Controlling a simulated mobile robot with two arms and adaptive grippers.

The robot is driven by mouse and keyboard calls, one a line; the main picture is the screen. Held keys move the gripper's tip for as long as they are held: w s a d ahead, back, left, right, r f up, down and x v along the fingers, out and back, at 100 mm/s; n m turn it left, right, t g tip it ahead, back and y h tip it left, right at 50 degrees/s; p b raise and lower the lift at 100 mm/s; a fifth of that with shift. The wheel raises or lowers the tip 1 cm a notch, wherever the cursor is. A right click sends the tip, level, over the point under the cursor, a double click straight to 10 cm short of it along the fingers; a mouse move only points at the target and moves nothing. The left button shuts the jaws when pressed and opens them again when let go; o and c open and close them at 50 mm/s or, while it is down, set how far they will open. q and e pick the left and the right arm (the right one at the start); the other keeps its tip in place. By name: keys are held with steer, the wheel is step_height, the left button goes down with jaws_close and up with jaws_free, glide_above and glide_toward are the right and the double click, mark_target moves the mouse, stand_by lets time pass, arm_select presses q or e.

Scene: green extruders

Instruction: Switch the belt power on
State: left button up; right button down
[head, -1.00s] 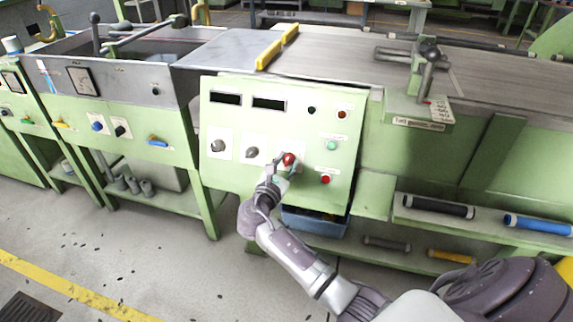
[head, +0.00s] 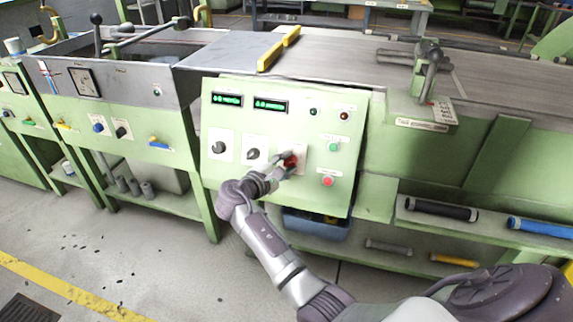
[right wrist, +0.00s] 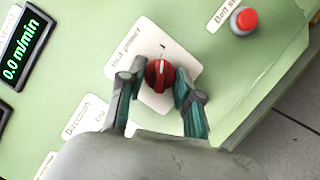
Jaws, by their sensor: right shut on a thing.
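The red rotary knob (head: 291,161) sits on a white plate on the green control panel (head: 232,178). In the right wrist view the knob (right wrist: 159,76) has a pale pointer mark, and its plate label seems to read "Belt power". My right gripper (head: 281,166) is at the panel with its fingers on either side of the knob, shut on it; the gripper also shows in the right wrist view (right wrist: 158,86). Two displays (head: 270,104) at the panel's top are lit green. One display (right wrist: 26,48) reads 0.0 m/min in the right wrist view. My left gripper is not in view.
Two dark knobs (head: 219,147) are to the left on the panel. A green button (head: 334,147) and a red button (head: 327,181) are to the right, close to the gripper. A blue bin (head: 318,226) stands below. The belt (head: 345,62) lies behind the panel.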

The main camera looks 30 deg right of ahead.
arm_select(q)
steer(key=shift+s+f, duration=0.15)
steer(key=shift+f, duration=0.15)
arm_select(e)
steer(key=shift+m, duration=0.5)
steer(key=c, duration=0.8)
jaws_free()
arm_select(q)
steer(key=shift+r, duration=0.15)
arm_select(e)
steer(key=v, duration=0.7)
steer(key=shift+a+r, duration=0.1)
steer(key=shift+a, duration=0.15)
